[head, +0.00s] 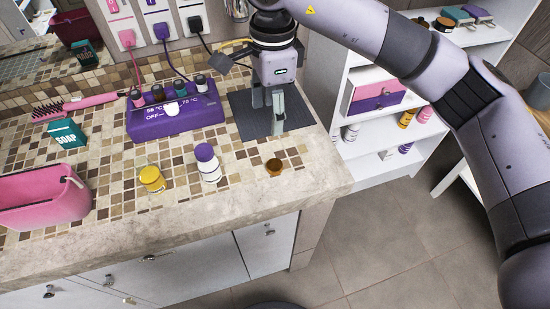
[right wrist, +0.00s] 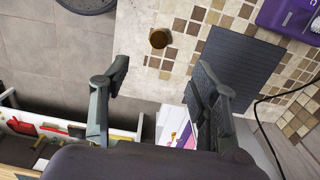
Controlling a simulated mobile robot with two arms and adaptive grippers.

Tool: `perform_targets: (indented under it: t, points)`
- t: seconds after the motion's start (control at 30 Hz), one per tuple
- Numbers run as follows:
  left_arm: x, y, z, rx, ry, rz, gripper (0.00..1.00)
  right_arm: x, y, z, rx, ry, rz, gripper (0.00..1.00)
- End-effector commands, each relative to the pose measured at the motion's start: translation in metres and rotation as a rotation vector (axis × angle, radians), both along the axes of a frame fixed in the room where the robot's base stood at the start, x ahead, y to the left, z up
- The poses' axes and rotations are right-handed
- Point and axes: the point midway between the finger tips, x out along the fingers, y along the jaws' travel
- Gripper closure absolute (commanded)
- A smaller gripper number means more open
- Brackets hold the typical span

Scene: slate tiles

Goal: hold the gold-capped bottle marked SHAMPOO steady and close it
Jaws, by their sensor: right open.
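No label reading SHAMPOO can be made out. A small yellow-topped jar or bottle (head: 152,179) stands on the tiled counter; its label is too small to read. A white bottle with a purple cap (head: 207,162) stands to its right. A small brown-gold round piece (head: 275,167), perhaps a cap, sits near the counter's front right; it also shows in the right wrist view (right wrist: 159,39). My right gripper (head: 268,108) is open and empty above the dark mat, behind the brown-gold piece. It also shows in the right wrist view (right wrist: 160,78). My left gripper is out of view.
A purple heater block (head: 175,120) with several small bottles stands at the back of the counter. A dark ribbed mat (head: 298,108) lies at the right. A pink bin (head: 40,200) and teal soap box (head: 66,134) are left. White shelves (head: 345,105) stand beyond.

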Motion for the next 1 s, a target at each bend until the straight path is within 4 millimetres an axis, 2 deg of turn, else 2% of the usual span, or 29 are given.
perform_targets:
  t: [0.1, 0.47, 0.57, 0.9, 1.0]
  points:
    - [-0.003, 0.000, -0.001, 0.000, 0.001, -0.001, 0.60, 0.004, -0.007, 0.003, -0.033, -0.016, -0.005, 0.45]
    - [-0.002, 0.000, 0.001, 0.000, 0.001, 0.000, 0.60, 0.003, -0.007, -0.002, -0.032, -0.011, -0.005, 0.45]
    - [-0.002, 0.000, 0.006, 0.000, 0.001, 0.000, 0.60, 0.003, -0.007, -0.016, -0.034, -0.008, -0.004, 0.45]
    - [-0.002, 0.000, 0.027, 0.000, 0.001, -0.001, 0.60, 0.002, -0.007, -0.088, -0.031, -0.007, -0.005, 0.45]
    - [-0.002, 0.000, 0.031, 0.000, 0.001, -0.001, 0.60, 0.002, -0.007, -0.104, -0.031, -0.009, -0.004, 0.45]
